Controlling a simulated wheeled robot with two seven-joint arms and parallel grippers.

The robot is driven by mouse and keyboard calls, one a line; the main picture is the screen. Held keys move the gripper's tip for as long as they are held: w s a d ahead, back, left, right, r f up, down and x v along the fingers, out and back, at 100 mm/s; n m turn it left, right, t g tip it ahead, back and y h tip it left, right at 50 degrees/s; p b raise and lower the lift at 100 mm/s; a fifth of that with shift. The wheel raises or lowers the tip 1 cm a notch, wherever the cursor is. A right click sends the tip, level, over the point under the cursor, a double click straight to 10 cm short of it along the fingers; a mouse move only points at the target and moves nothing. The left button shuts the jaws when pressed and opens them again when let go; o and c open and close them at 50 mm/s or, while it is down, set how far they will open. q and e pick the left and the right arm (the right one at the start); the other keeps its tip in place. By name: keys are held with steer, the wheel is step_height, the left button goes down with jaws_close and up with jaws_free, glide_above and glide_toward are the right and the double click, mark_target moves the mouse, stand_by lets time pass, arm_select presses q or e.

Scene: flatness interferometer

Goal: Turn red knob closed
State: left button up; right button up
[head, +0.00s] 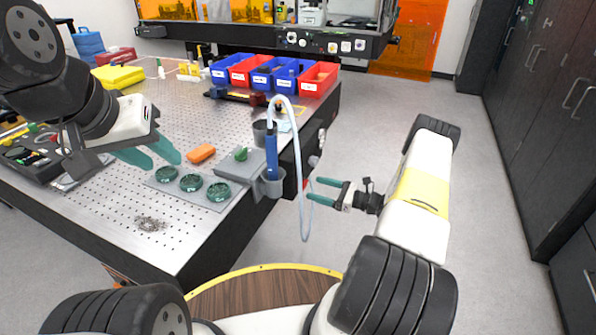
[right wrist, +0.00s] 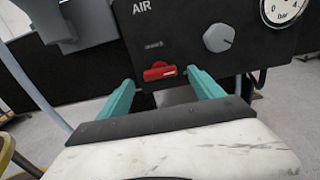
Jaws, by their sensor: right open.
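The red knob (right wrist: 159,71) sits on a black panel marked AIR in the right wrist view. Its handle lies roughly horizontal. My right gripper (right wrist: 160,80) is open, with its teal fingers apart to the left and right of the knob in that view; I cannot tell whether they touch it. In the head view my right gripper (head: 314,190) is beside the table's right side, pointing at the panel. My left gripper (head: 163,162) is open and empty above the perforated table, near the green discs.
A grey round knob (right wrist: 218,38) and a pressure gauge (right wrist: 284,10) are on the same panel. A pale hose (head: 301,170) hangs from a blue tool (head: 271,155) just left of my right gripper. Free floor lies to the right.

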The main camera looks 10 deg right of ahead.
mark_target(306, 185)
steer(key=shift+x, duration=2.2)
steer(key=c, duration=1.4)
